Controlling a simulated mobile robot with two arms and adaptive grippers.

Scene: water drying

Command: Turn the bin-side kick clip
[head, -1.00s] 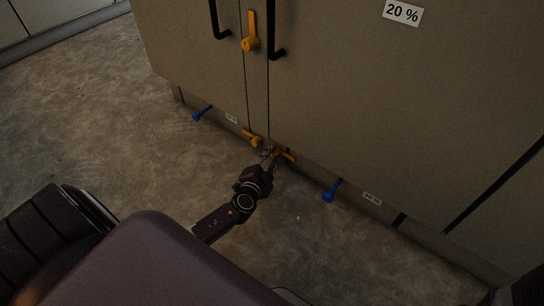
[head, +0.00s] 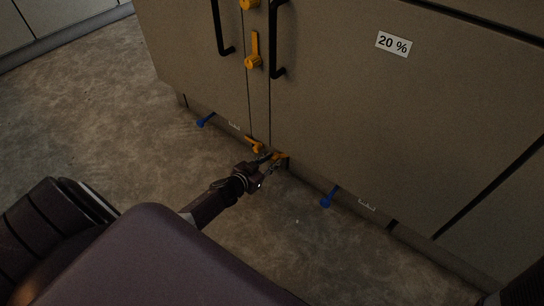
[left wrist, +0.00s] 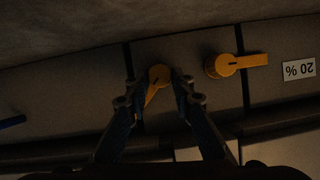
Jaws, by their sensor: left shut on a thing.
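Two yellow clips sit low on the cabinet's kick panel, beside the vertical door seam. My left gripper (head: 275,161) is at the right one (head: 280,155) and shut on it. In the left wrist view my fingers (left wrist: 158,82) stand either side of this clip's round knob (left wrist: 159,75). Its lever points down and slightly left there, steeply across the panel. The other kick clip (head: 255,145) is free; in the left wrist view (left wrist: 225,65) its lever lies along the panel. No bin shows. My right gripper is not in view.
Blue knobs (head: 205,120) (head: 327,199) stick out from the kick panel on both sides. Above are black door handles (head: 277,40) and a yellow door latch (head: 253,55). A 20 % label (head: 394,43) is on the right door. The floor (head: 110,120) in front is clear.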

